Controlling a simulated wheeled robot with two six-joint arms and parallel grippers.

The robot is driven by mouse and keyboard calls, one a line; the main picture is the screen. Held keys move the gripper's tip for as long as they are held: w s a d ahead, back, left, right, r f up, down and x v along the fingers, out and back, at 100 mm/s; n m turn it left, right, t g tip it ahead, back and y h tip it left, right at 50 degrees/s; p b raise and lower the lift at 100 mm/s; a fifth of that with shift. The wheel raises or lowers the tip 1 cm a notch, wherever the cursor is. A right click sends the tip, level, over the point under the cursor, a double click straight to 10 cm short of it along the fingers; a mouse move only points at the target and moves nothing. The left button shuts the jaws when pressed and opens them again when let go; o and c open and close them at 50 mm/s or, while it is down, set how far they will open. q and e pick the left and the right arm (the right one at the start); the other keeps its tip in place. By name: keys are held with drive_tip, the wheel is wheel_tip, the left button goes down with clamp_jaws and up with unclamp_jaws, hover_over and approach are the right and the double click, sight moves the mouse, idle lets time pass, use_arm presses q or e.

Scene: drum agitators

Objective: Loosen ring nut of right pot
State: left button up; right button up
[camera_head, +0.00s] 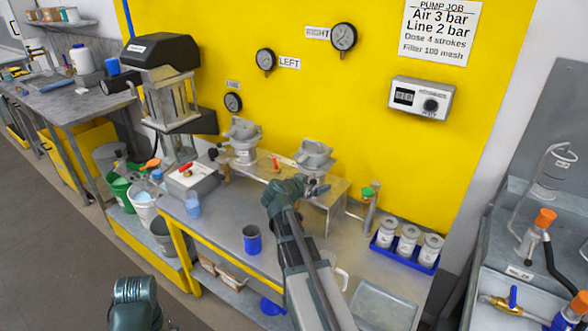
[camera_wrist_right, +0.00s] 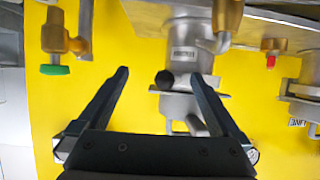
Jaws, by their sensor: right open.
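The right pot (camera_head: 314,158) is a grey metal pot on the raised metal stand by the yellow wall. I cannot tell for certain which part is the ring nut. My right gripper (camera_head: 318,188) is in front of this pot.
The left pot (camera_head: 243,140) stands on the same stand. A blue cup (camera_head: 252,240) is on the bench in front. A red-handled valve box (camera_head: 190,178) is at left.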

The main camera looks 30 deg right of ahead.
drive_tip(key=shift+a, duration=0.15)
drive_tip(key=p+v, duration=0.2)
drive_tip(key=v, duration=0.5)
drive_tip(key=shift+p, duration=0.4)
drive_tip(key=shift+w, duration=0.1)
idle(0.4)
drive_tip(key=b+x, duration=0.2)
drive_tip(key=x, duration=0.4)
drive_tip(key=shift+w+f+b, duration=0.15)
drive_tip(key=shift+w+b, duration=0.25)
drive_tip(key=shift+w, duration=0.05)
drive_tip(key=shift+s+f, duration=0.1)
